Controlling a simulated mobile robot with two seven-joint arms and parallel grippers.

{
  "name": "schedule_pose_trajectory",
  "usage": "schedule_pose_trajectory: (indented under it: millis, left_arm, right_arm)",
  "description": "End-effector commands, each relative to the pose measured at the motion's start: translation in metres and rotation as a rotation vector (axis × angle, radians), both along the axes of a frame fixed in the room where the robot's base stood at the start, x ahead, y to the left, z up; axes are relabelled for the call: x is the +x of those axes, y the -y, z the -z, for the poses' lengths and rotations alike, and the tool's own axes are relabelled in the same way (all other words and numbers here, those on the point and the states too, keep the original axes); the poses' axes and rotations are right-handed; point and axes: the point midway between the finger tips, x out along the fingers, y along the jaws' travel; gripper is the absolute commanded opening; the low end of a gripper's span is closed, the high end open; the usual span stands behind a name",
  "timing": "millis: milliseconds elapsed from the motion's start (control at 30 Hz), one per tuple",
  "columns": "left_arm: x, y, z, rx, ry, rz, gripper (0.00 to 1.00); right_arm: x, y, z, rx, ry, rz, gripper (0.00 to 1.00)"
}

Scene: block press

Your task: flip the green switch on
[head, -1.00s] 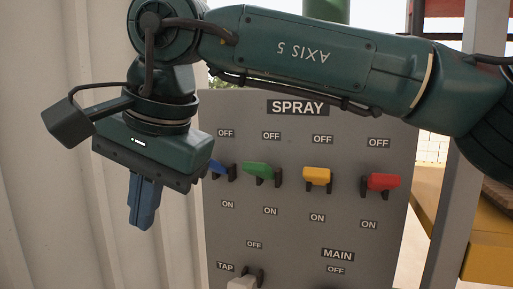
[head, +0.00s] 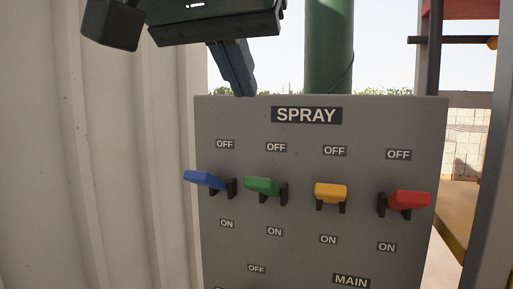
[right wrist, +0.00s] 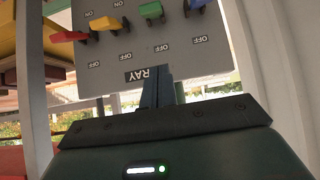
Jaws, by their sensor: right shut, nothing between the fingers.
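The green switch (head: 263,186) is the second from the left in the row on the grey SPRAY panel (head: 305,215). Its lever sticks out about midway between its OFF label above and its ON label below. It also shows in the right wrist view (right wrist: 151,11), near the top. My right gripper (head: 243,88) is shut and empty, fingers pointing down, at the panel's top edge, above and slightly left of the green switch and apart from it. In the right wrist view its fingers (right wrist: 157,82) point toward the panel. My left gripper is not in view.
The blue switch (head: 205,180) is left of the green one. The yellow switch (head: 330,193) and red switch (head: 408,200) are to its right. A corrugated pale wall (head: 95,170) stands close on the left. A green pipe (head: 328,50) rises behind the panel.

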Motion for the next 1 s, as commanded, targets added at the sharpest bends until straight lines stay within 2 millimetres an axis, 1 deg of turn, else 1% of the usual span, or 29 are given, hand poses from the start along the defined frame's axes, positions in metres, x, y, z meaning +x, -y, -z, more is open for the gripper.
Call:
schedule_pose_trajectory:
  millis: [167, 333, 567, 700, 800, 1000]
  left_arm:
    - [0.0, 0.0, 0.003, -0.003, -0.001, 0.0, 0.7]
    - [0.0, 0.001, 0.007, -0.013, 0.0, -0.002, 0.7]
    - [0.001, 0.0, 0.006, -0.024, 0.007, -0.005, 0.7]
    - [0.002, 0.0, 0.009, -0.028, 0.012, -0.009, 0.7]
    - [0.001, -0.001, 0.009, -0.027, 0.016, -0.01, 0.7]
    - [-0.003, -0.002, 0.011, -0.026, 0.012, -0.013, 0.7]
  right_arm:
    - [0.012, 0.004, 0.013, -0.001, -0.002, 0.001, 0.0]
    - [0.036, 0.012, 0.036, -0.001, -0.003, 0.002, 0.0]
    - [0.07, 0.023, 0.068, 0.001, -0.004, 0.001, 0.0]
    - [0.061, 0.02, 0.088, -0.002, 0.0, -0.002, 0.0]
    - [0.056, 0.018, 0.096, -0.001, 0.0, -0.002, 0.0]
    - [0.052, 0.017, 0.102, 0.0, -0.001, 0.0, 0.0]
